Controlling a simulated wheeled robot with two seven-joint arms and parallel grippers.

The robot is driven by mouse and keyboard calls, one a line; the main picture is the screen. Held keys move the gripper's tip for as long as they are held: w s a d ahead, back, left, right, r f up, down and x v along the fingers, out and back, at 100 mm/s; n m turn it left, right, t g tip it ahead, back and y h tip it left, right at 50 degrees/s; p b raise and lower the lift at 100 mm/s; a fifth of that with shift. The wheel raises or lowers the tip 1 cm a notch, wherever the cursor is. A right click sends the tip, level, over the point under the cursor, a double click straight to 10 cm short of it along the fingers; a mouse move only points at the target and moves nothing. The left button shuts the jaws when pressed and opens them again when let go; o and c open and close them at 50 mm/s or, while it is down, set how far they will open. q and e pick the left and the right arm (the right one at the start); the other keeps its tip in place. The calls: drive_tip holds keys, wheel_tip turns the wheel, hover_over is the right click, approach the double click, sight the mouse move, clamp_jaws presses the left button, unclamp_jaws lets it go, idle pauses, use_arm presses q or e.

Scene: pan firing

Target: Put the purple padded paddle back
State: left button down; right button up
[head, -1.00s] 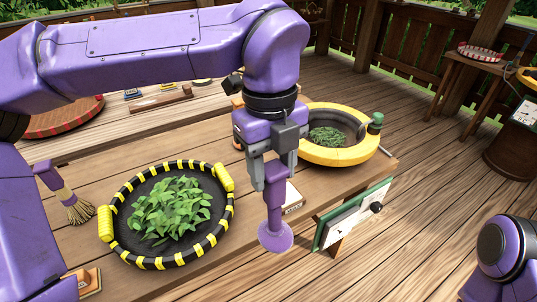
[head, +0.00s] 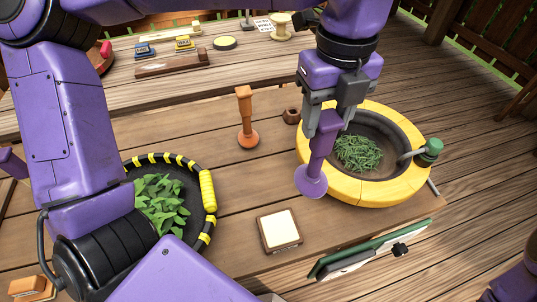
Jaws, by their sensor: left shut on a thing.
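The purple padded paddle (head: 312,178) hangs upright with its round pad down, in front of the left part of the yellow-rimmed pan (head: 370,191). My left gripper (head: 328,112) is shut on the top of its handle. I cannot tell how far the pad is above the table. An orange paddle (head: 246,118) stands upright on the table left of it. A small brown cup (head: 291,116) sits between the orange paddle and the pan. My right gripper is out of view.
A black pan with yellow stripes (head: 208,190) holds green leaves and is partly hidden by my left arm. A cream-topped square block (head: 279,230) lies near the front edge. A green-framed board (head: 360,254) hangs at that edge. The back table (head: 110,93) carries small items.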

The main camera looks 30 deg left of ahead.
use_arm(q)
drive_tip(key=shift+s+a+r, duration=0.1)
drive_tip(key=shift+s+r, duration=0.05)
drive_tip(key=shift+s, duration=0.25)
drive_tip(key=w+a+f+p, duration=0.2)
drive_tip(key=a+f+p, duration=0.3)
drive_tip(key=a+f, duration=0.7)
drive_tip(key=shift+w+a+f, duration=0.2)
drive_tip(key=shift+a+f, duration=0.15)
drive_tip(key=shift+a, duration=0.55)
drive_tip(key=shift+f, duration=0.15)
drive_tip(key=c, duration=0.5)
unclamp_jaws()
